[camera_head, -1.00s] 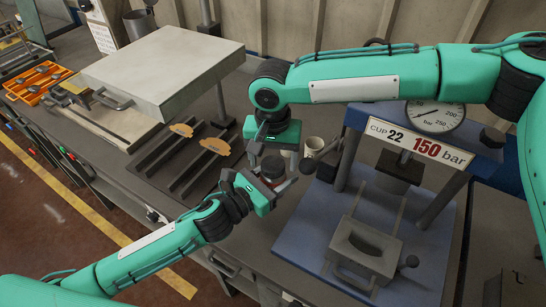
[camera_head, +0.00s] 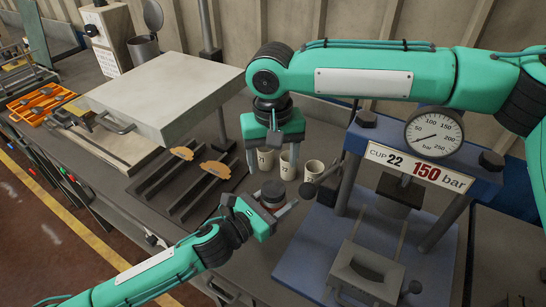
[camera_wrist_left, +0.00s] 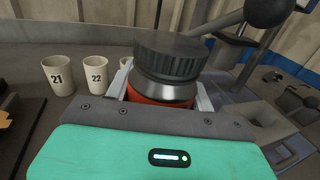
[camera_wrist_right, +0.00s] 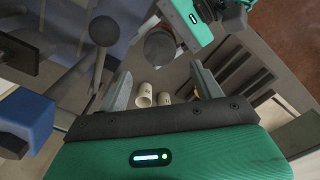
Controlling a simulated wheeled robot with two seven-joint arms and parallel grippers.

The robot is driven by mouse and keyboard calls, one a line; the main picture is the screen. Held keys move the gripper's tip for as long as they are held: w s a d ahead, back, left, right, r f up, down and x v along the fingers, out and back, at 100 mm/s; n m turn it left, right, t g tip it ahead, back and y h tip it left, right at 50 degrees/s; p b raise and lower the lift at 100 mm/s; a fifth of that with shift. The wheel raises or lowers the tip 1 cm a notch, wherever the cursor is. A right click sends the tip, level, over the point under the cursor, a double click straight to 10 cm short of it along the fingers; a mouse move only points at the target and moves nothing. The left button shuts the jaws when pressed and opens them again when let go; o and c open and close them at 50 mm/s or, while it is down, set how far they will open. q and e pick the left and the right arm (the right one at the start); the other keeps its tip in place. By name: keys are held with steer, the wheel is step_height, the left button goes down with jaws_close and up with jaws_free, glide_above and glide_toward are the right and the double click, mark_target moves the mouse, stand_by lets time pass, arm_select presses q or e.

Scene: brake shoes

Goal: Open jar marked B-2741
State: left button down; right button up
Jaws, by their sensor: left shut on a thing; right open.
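A jar with a red body and a dark ribbed lid (camera_wrist_left: 170,55) is held upright between the fingers of my left gripper (camera_wrist_left: 160,94). In the head view the jar (camera_head: 272,193) sits in the left gripper (camera_head: 270,208) at the centre, with the lid on it. No marking is readable on the jar. My right gripper (camera_head: 272,163) is open and empty, pointing down above and behind the jar. In the right wrist view the jar's round dark lid (camera_wrist_right: 160,46) lies beyond the open fingers of the right gripper (camera_wrist_right: 163,82), apart from them.
Several white numbered cups stand behind the jar, including cup 21 (camera_wrist_left: 58,78) and cup 22 (camera_wrist_left: 97,76). A blue press (camera_head: 318,240) with a gauge (camera_head: 434,132) stands at right.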

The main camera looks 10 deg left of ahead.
mark_target(273, 188)
steer(key=shift+f+n, duration=0.3)
steer(key=shift+f, duration=3.55)
steer(key=c, duration=1)
steer(key=o, duration=1.1)
steer(key=shift+r, duration=0.15)
step_height(273, 188, up, 4)
steer(key=shift+r, duration=0.15)
